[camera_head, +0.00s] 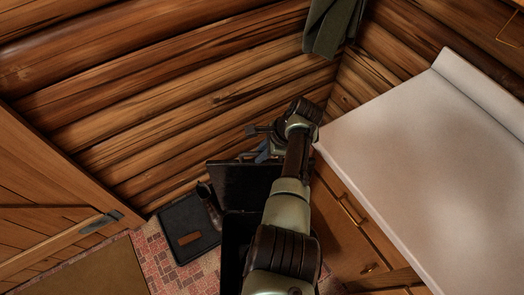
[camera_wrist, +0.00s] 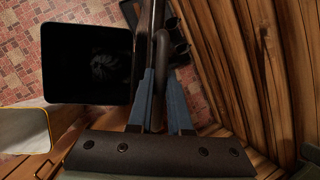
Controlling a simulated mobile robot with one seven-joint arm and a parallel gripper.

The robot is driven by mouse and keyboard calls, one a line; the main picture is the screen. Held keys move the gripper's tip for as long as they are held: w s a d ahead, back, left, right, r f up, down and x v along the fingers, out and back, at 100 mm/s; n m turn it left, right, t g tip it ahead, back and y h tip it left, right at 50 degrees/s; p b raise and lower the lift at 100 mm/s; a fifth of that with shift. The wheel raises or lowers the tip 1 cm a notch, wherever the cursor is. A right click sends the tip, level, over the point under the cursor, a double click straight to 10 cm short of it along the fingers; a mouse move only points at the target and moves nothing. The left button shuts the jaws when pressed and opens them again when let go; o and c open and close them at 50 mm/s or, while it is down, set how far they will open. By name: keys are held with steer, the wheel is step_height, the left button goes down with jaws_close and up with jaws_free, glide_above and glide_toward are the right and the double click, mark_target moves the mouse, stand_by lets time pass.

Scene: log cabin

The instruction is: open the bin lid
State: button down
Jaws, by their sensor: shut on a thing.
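The black bin (camera_wrist: 88,64) stands open in the wrist view, its dark inside facing the camera. Its lid (camera_head: 245,180) is raised steeply in the head view, and in the wrist view the lid (camera_wrist: 143,45) shows nearly edge-on beside the opening. My gripper (camera_wrist: 160,76) is shut on the lid, its blue fingers either side of a dark rounded bar that looks like part of it. In the head view my gripper (camera_head: 262,152) is at the lid's far edge by the log wall, and my arm hides part of the bin.
A log wall (camera_head: 200,110) rises close behind the lid. A cabinet (camera_head: 345,225) with a white countertop (camera_head: 430,150) stands close on the right. A dark floor tray (camera_head: 188,232) lies left of the bin. A wooden door (camera_head: 45,225) and brown mat (camera_head: 85,272) are farther left.

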steer(key=shift+s+f, duration=0.1)
steer(key=c, duration=0.8)
jaws_free()
steer(key=shift+c, duration=0.2)
steer(key=v, duration=1.3)
